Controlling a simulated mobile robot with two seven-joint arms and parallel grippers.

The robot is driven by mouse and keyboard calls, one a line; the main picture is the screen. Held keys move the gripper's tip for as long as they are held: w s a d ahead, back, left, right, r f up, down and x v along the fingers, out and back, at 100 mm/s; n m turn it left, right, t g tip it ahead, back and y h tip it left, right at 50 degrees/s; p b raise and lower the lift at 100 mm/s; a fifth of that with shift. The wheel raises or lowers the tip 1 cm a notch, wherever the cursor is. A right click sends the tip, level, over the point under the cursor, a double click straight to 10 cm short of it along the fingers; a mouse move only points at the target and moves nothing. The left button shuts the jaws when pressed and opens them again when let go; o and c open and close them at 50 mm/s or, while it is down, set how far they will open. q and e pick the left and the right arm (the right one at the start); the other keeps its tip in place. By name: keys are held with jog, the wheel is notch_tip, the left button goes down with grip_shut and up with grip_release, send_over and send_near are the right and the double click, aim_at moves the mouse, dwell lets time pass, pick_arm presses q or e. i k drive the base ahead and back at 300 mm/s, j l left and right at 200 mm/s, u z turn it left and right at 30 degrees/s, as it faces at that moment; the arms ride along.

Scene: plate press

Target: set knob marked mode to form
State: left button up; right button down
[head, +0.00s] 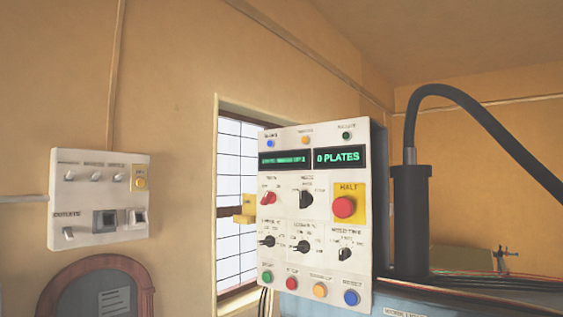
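A white control panel (294,223) stands upright right of centre in the head view. Its upper row holds a red knob (268,197) on the left and a black knob (306,198) beside it. The label above the black knob appears to read mode. Its position markings are too small to read, so I cannot tell its setting. Neither gripper is in view.
The panel also has a display reading 0 PLATES (339,157), a red halt button (344,207), three lower black knobs and a bottom row of coloured buttons. A white switch box (100,215) hangs on the left wall. A black hose (447,92) arches at right.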

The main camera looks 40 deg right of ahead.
aim_at(305, 198)
jog(key=z, duration=1.35)
jog(key=u, duration=1.35)
jog(key=j+z, duration=0.15)
jog(key=z, duration=0.35)
jog(key=j+z, duration=0.1)
jog(key=z, duration=0.4)
jog(key=j+z, duration=0.15)
jog(key=z, duration=0.3)
